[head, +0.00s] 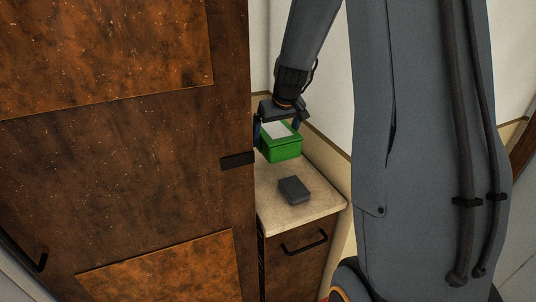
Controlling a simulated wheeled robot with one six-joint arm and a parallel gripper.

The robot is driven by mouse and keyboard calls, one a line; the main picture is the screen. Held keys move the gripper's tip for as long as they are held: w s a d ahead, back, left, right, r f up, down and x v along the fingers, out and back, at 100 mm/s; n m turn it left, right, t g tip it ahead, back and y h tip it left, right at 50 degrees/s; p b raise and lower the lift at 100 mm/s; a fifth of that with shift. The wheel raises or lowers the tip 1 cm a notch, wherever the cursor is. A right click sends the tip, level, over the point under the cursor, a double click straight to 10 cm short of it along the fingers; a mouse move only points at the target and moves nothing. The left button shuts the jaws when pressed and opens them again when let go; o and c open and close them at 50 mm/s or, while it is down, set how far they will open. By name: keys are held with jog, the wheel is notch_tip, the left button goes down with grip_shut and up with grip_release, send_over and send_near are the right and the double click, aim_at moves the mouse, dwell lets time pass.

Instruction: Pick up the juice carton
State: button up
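A green box-like thing (283,152) with a pale, whitish top stands on the counter. It is the only thing here that could be the juice carton, but I cannot read any label on it. My gripper (277,130) points down over it from above. Its two fingers are wide apart, one at the left and one at the right of the upper part of the green box. I cannot tell whether the fingers touch it. The far side of the box is hidden.
A small dark grey block (294,190) lies nearer on the beige countertop (320,194). A tall brown cabinet (120,170) stands close on the left, with a dark handle (237,161) sticking out near the counter. A wall is behind and right. A drawer handle (304,243) is below.

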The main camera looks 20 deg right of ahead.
notch_tip(320, 180, down, 8)
jog(key=shift+s+f, duration=0.1)
dwell(0.4)
jog(key=o, duration=0.8)
jog(key=shift+f, duration=0.1)
jog(key=shift+c, duration=0.2)
jog(key=shift+o, duration=0.3)
